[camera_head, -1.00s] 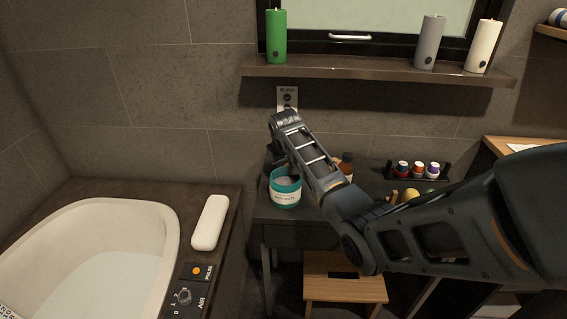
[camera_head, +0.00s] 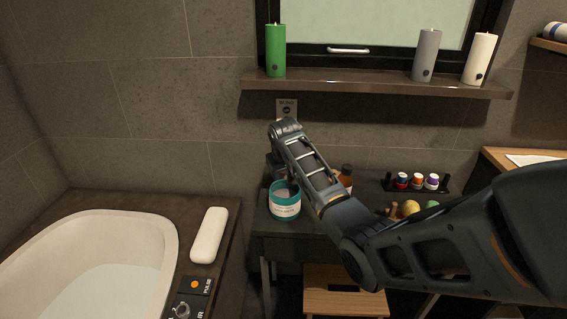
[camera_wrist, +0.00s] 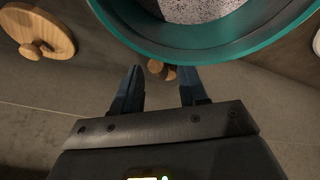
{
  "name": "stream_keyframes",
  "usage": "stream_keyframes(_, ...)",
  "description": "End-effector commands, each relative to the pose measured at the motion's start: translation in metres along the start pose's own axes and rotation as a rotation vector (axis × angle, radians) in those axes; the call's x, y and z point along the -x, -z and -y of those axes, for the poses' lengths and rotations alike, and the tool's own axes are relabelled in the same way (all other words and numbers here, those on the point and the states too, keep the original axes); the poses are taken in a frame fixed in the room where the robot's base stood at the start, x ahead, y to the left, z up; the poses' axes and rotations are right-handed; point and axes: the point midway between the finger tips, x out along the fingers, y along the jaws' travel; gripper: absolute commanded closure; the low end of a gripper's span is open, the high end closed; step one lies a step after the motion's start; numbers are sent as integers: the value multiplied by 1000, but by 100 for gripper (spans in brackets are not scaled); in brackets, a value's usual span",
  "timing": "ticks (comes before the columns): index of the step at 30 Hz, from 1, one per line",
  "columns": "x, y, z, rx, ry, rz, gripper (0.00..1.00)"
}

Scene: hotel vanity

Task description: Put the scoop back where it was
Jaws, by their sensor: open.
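A teal jar (camera_head: 285,209) with a pale label and pale grainy contents stands open on the dark counter. Its teal rim (camera_wrist: 205,50) and grains fill the top of the wrist view. My gripper (camera_wrist: 161,72) is open, its two fingers pointing toward the jar's rim. A small wooden piece (camera_wrist: 158,68) shows between the fingertips, beside the rim; it may be the scoop's handle, but most of it is hidden and I cannot tell for sure. No contact with the fingers is clear. In the head view the arm hides the fingertips.
A round wooden lid with a knob (camera_wrist: 38,32) lies at upper left in the wrist view. A brown bottle (camera_head: 346,176) and a rack of small bottles (camera_head: 417,183) stand right of the jar. The bathtub (camera_head: 100,225) is at left, a candle shelf (camera_head: 370,84) above.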

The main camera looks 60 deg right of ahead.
Motion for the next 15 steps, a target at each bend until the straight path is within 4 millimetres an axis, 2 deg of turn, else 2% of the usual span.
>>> stream_keyframes(9,65,1,1,0,1,-4,57)
stream_keyframes(15,94,0,0,0,0,-2,57)
